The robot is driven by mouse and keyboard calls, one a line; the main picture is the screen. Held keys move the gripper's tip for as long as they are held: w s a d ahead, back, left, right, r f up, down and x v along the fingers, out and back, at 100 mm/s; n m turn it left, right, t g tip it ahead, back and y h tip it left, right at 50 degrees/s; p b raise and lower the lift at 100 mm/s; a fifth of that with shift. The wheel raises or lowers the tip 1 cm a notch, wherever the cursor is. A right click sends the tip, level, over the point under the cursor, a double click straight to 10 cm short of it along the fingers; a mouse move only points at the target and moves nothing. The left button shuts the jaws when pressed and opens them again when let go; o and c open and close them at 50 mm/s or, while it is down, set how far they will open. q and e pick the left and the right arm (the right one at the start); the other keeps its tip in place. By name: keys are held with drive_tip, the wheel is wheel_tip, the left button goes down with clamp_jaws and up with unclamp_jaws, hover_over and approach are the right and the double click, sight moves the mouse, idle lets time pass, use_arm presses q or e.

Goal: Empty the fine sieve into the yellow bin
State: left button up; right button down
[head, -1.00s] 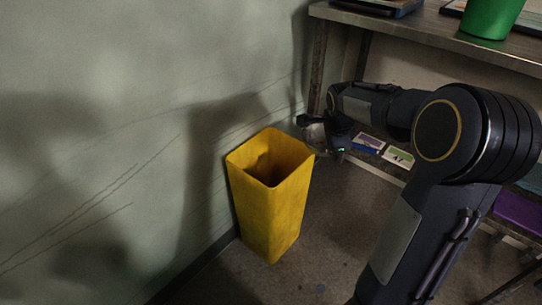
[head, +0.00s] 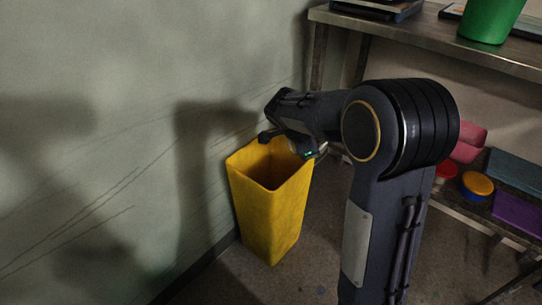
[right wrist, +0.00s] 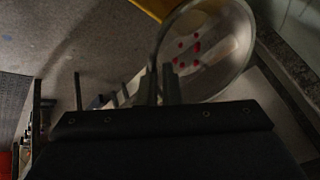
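The yellow bin (head: 270,205) stands upright on the floor by the wall, its open top facing up. The arm from the right reaches over it, with my right gripper (head: 300,150) at the bin's back right rim. In the right wrist view, my right gripper (right wrist: 160,82) is shut on the edge of the fine sieve (right wrist: 243,62), a round rim with see-through mesh. Several small red bits (right wrist: 196,47) show within the sieve's ring. A corner of the yellow bin (right wrist: 152,7) shows at the top, beside the sieve. In the head view the sieve is mostly hidden by the gripper. My left gripper is out of view.
A metal shelf unit (head: 420,38) stands right of the bin, with a green bucket (head: 490,20) on top. Its lower shelf holds a purple box (head: 515,211) and coloured tubs (head: 477,185). The wall is close on the bin's left; the floor in front is clear.

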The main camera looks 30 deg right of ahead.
sight(292, 148)
drive_tip(key=shift+w+a+f+g+h, duration=0.25)
drive_tip(key=shift+w+a+h, duration=0.1)
drive_tip(key=shift+a+h, duration=0.25)
drive_tip(key=shift+w+a+f+g+h, duration=0.2)
drive_tip(key=shift+w+a+h, duration=0.15)
drive_tip(key=shift+a, duration=0.3)
drive_tip(key=shift+a, duration=0.1)
drive_tip(key=shift+a+f+h, duration=0.1)
drive_tip(key=shift+a+h, duration=0.05)
drive_tip(key=shift+h, duration=0.1)
drive_tip(key=shift+w+p, duration=0.1)
drive_tip(key=shift+p, duration=0.2)
drive_tip(key=shift+w+a+r+n+g+h+p, duration=0.2)
drive_tip(key=shift+a+r+n+g+h+p, duration=0.25)
drive_tip(key=shift+h+p, duration=0.35)
drive_tip(key=shift+w+a+r+n+g+h+p, duration=0.15)
drive_tip(key=shift+w+a+r+h+p, duration=0.1)
drive_tip(key=shift+a+h+p, duration=0.4)
drive_tip(key=shift+w+a+r+n+g+h+p, duration=0.15)
drive_tip(key=shift+a+h+p, duration=0.15)
drive_tip(key=shift+h+p, duration=0.45)
drive_tip(key=shift+w+a+r+n+g+h+p, duration=0.15)
drive_tip(key=shift+a+h+p, duration=0.15)
drive_tip(key=shift+h+p, duration=0.35)
